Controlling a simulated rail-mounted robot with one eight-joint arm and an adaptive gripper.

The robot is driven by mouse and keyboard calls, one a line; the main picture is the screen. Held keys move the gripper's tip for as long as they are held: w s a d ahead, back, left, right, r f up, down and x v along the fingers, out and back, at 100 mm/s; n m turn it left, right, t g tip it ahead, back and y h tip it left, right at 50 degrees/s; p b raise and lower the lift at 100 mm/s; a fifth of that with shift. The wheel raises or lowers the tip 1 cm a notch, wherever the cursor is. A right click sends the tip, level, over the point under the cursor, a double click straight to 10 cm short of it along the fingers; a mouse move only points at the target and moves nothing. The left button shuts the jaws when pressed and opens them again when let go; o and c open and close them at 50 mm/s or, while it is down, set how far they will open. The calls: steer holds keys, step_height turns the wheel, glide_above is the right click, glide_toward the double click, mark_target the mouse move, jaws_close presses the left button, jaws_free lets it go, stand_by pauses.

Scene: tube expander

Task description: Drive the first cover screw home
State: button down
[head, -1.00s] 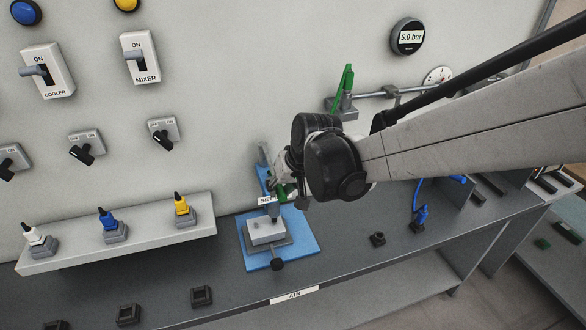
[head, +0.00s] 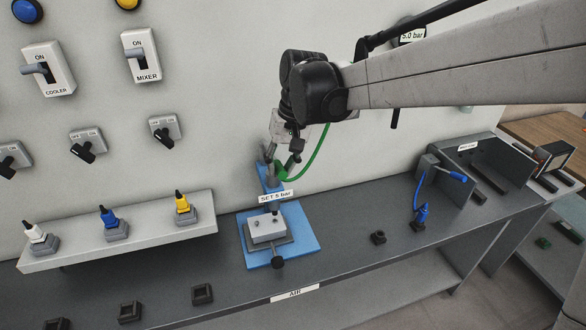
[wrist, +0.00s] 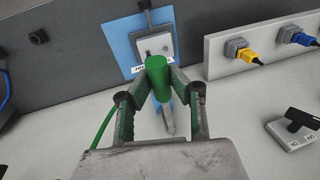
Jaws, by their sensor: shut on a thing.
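My gripper (head: 291,150) is above the blue stand, in front of the wall. In the wrist view, its fingers (wrist: 157,88) are shut on a green cylindrical tool (wrist: 158,76). A green hose (head: 317,155) curves beside the gripper and also shows in the wrist view (wrist: 103,127). The grey block with a light cover (head: 267,228) sits on the blue base (head: 303,240), below and apart from the gripper. In the wrist view the cover (wrist: 150,42) has small dark spots; I cannot tell whether they are screws or holes. The tool's working tip is hidden.
A label reading "SET 5 bar" (head: 276,197) is on the stand. A shelf (head: 150,233) with white, blue and yellow plugs is at left. Dark square sockets (head: 202,294) lie on the bench.

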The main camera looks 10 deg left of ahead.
steer(key=shift+w+r, duration=0.15)
steer(key=shift+r, duration=0.2)
steer(key=c, duration=1.6)
jaws_free()
steer(key=shift+o, duration=0.2)
steer(key=p+v, duration=0.3)
steer(key=v, duration=0.4)
steer(key=shift+w, duration=0.1)
